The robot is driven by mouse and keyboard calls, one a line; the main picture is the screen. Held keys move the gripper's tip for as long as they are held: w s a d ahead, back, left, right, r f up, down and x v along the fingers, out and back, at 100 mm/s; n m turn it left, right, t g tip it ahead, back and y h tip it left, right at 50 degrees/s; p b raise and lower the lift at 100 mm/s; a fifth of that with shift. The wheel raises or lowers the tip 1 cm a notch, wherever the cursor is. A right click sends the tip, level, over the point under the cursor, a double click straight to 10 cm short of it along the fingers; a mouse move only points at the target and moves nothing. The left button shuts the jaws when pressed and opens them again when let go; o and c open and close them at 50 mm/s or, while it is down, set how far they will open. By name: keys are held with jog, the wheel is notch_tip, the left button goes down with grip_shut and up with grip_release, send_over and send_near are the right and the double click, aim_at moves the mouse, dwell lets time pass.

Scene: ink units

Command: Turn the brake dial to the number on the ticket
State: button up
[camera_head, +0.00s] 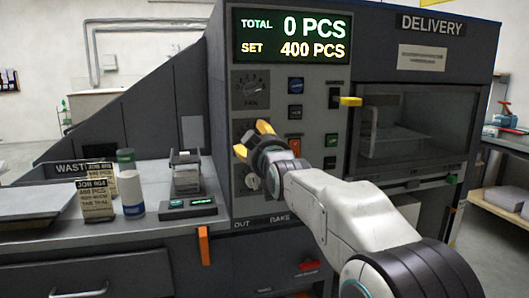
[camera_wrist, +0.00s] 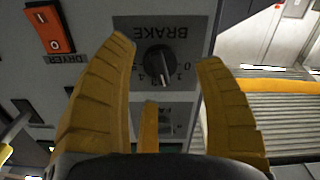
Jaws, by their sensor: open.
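The brake dial (camera_wrist: 158,62) is a round black knob on a grey plate, lettered BRAKE upside down in the wrist view. A pale pointer mark runs towards the picture's lower side; I cannot surely read its number. My gripper (camera_wrist: 166,50) is open, its yellow fingers on either side of the dial in this view, with no visible contact. In the head view my gripper (camera_head: 252,139) is in front of the control panel and hides much of the dial area. The ticket (camera_head: 97,196) stands on the left counter, reading 400 PCS; its smaller lines are blurred.
The fan dial (camera_head: 250,88) is above my gripper, another dial (camera_head: 252,182) below. An orange-red dryer switch (camera_wrist: 48,28) is beside the brake plate. The display (camera_head: 292,38) reads 0 PCS, SET 400 PCS. A white bottle (camera_head: 130,192) stands by the ticket.

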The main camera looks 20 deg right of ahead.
jog(key=s, duration=0.8)
jog(key=shift+s, duration=0.25)
jog(key=s+f+m+g+p, duration=0.1)
jog(key=s+f+g+p, duration=0.2)
jog(key=s+p, duration=0.4)
jog(key=s+f+m+g+p, duration=0.1)
jog(key=s+f+g+p, duration=0.2)
jog(key=s, duration=1.1)
jog(key=s+f+m+g+p, duration=0.1)
jog(key=s+f+g+p, duration=0.2)
jog(key=s+g+p, duration=0.5)
jog(key=s+p, duration=0.3)
jog(key=shift+s+f, duration=0.2)
